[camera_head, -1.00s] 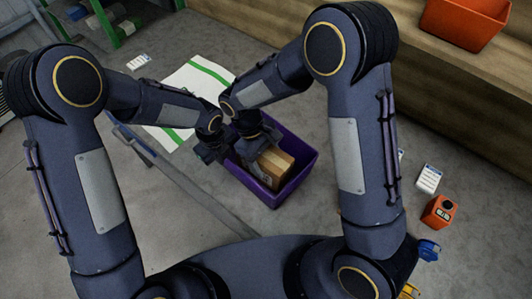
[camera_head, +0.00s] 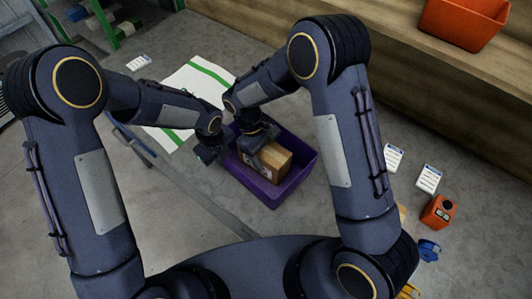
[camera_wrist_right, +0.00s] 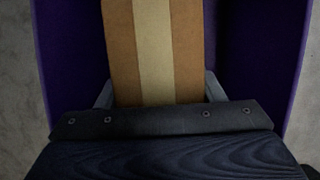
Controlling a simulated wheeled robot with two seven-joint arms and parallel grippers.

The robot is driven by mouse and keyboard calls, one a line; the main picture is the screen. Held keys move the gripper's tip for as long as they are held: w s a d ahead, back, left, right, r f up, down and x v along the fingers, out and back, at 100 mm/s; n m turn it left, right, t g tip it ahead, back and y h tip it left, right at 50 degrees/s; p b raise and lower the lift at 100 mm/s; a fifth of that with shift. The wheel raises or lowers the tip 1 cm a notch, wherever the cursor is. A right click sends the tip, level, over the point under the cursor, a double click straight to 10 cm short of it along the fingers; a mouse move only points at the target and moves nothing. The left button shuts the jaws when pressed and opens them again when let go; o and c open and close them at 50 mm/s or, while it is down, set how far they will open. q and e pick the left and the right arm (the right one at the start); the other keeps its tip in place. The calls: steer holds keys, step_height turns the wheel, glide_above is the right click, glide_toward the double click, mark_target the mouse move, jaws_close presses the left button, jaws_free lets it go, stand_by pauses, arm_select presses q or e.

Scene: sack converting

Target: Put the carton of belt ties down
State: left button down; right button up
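The carton of belt ties (camera_head: 270,166) is a brown box with a paler tape strip. It is inside the purple crate (camera_head: 285,193), whose walls surround it. My right gripper (camera_head: 258,143) reaches down into the crate at the carton. In the right wrist view the carton (camera_wrist_right: 155,45) lies between the two fingers (camera_wrist_right: 158,85), which appear to touch its sides. Whether the carton rests on the crate's floor is hidden. My left gripper (camera_head: 208,156) is at the crate's left edge, apart from the carton; its fingers are too small and dark to read.
A white mat with green stripes (camera_head: 198,84) lies behind the crate. White cards (camera_head: 394,157) and an orange device (camera_head: 438,211) lie on the surface to the right. An orange bin (camera_head: 460,22) stands on a wooden ledge at the upper right. A green rack (camera_head: 104,22) is at the upper left.

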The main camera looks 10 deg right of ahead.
steer(key=o, duration=0.5)
steer(key=shift+c, duration=0.2)
steer(key=v, duration=1.1)
steer(key=shift+a+r, duration=0.15)
steer(key=shift+r, duration=0.15)
steer(key=shift+w+a+r, duration=0.1)
steer(key=shift+w+r, duration=0.05)
steer(key=shift+r, duration=0.15)
